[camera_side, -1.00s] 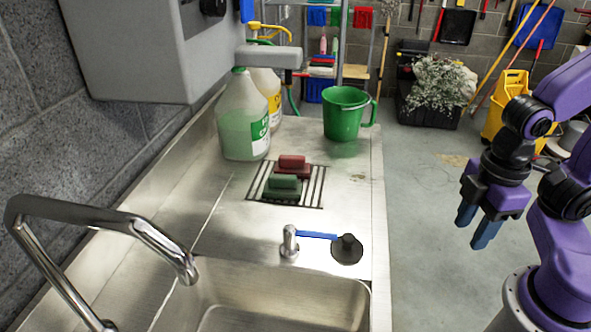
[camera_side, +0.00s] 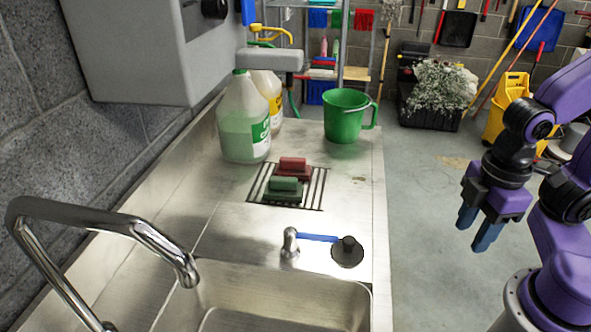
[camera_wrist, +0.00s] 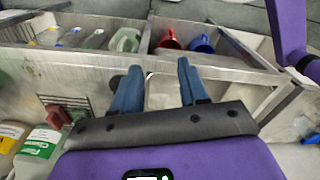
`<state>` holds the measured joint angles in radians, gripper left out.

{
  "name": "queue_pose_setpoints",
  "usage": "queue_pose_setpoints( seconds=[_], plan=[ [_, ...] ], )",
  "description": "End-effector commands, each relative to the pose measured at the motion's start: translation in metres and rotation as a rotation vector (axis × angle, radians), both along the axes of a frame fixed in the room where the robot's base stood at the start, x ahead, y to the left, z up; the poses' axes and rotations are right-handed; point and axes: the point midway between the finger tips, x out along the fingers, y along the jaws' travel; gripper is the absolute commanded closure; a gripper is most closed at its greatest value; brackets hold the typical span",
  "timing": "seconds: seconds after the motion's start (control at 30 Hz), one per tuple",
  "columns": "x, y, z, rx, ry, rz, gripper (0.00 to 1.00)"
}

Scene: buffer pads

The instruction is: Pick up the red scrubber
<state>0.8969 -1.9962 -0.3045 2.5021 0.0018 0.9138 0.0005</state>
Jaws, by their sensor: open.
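The red scrubber (camera_side: 293,166) lies on a slatted drain grate (camera_side: 316,190) in the steel counter. A green scrubber (camera_side: 285,186) lies just in front of it on the same grate. My gripper (camera_side: 473,233) is open and empty, pointing down to the right of the counter and well apart from both scrubbers. In the wrist view, my gripper (camera_wrist: 158,85) shows two blue fingers spread apart. The red scrubber (camera_wrist: 57,115) shows there at the left, beyond the gripper's palm.
A green bucket (camera_side: 343,118) and two jugs, one with green liquid (camera_side: 243,125), stand behind the grate. A chrome faucet (camera_side: 150,235) arches over the sink at front left. A black stopper (camera_side: 347,252) lies in front of the grate. A wall-mounted grey box (camera_side: 130,60) overhangs the back left.

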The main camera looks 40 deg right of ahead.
Motion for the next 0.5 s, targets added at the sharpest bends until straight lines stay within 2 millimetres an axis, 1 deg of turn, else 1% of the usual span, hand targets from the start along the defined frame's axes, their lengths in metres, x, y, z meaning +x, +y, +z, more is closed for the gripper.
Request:
queue_pose_setpoints(
  seconds=[0.27, 0.33, 0.37, 0.43, 0.47, 0.5],
  plan=[
    [0.000, 0.000, 0.000, 0.000, 0.000, 0.000, 0.45],
    [0.003, 0.001, 0.000, 0.003, -0.006, -0.004, 0.45],
    [0.006, 0.003, 0.000, 0.006, -0.013, -0.010, 0.45],
    [0.020, 0.008, -0.001, 0.021, -0.044, -0.032, 0.45],
    [0.030, 0.012, -0.002, 0.029, -0.065, -0.046, 0.45],
    [0.046, 0.017, -0.002, 0.045, -0.100, -0.067, 0.45]
  ],
)
